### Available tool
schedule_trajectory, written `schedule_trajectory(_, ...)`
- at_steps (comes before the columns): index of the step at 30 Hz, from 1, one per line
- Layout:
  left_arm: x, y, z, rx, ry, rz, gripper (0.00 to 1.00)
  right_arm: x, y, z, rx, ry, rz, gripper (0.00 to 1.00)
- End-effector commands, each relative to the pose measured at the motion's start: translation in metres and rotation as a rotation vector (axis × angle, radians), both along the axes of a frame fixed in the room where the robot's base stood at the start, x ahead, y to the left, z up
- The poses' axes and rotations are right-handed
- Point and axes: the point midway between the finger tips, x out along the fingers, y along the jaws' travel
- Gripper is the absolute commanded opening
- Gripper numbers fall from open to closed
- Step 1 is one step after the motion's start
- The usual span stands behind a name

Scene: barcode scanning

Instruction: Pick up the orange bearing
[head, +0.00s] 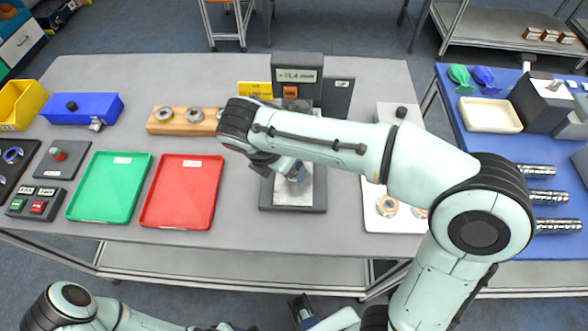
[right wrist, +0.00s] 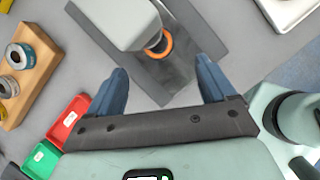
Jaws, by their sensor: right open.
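The orange bearing (right wrist: 165,43) shows in the right wrist view as an orange ring at the grey scanning stand (right wrist: 187,70). The light grey scanner head (right wrist: 115,20) hides part of it. In the head view my right arm covers that spot. My right gripper (right wrist: 160,78) is open and empty. Its two blue fingers are wide apart, with the bearing ahead of them and between their lines. In the head view the right gripper (head: 297,172) is over the stand's plate (head: 293,199), mostly hidden by my wrist. My left arm is low at the bottom edge; its jaws are unclear.
A red tray (head: 182,192) and a green tray (head: 108,187) lie left of the stand. A wooden block (head: 180,127) with ringed bearings is behind them. A white board (head: 378,222) with copper-coloured rings is right of the stand. The front table strip is clear.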

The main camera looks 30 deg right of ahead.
Motion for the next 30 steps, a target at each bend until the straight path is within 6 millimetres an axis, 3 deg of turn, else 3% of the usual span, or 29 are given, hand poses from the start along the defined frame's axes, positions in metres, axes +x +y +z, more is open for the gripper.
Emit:
schedule_trajectory(8,-0.001,0.0,-0.005,0.0,0.001,0.0,0.43,0.004,-0.008,-0.022,0.001,0.001,0.0,0.84)
schedule_trajectory(16,-0.003,0.0,-0.011,0.0,0.003,0.0,0.43,0.011,-0.023,-0.057,0.001,0.001,0.0,0.84)
schedule_trajectory(25,-0.004,0.0,-0.012,0.0,0.003,0.0,0.43,0.013,-0.026,-0.062,0.002,0.0,0.0,0.84)
schedule_trajectory(26,-0.004,0.0,-0.012,0.0,0.003,0.0,0.43,0.013,-0.026,-0.062,0.002,0.0,0.0,0.81)
schedule_trajectory(30,-0.004,0.0,-0.012,0.0,0.003,0.0,0.43,0.012,-0.026,-0.062,0.002,0.0,0.0,0.35)
